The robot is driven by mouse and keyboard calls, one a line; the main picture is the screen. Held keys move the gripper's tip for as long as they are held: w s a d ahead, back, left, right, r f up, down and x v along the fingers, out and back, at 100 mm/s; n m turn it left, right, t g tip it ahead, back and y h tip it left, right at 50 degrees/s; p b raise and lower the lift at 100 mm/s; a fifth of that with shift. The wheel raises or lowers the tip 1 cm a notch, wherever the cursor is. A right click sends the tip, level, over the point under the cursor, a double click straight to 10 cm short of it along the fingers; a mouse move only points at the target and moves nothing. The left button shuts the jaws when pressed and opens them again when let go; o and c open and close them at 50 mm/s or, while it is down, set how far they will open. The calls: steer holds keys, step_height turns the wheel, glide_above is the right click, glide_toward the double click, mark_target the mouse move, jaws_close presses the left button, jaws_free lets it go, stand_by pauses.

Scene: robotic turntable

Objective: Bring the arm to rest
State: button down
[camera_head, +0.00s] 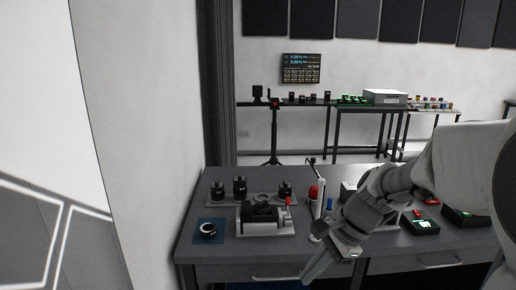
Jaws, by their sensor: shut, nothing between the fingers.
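My arm (428,172) reaches in from the right edge and bends down to the left. My gripper (312,272) is at its lower end, in front of the front edge of the grey desk (222,256), pointing down and to the left. Its fingers are shut with nothing held. The arm hides part of the desk's middle and right side.
A grey fixture (280,231) with a black part stands left of my gripper, beside a blue mat (202,238) with a dark ring. Black knobs (240,188) stand behind. A white post (319,198) is near the arm. A green-lit box (423,228) lies right.

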steer(key=s+d+r+n+t+h+p, duration=0.4)
steer(key=s+r+n, duration=0.7)
steer(key=s+n, duration=0.3)
steer(key=shift+s+r+t+h, duration=0.15)
steer(key=shift+r+t+h, duration=0.2)
steer(key=shift+h, duration=0.25)
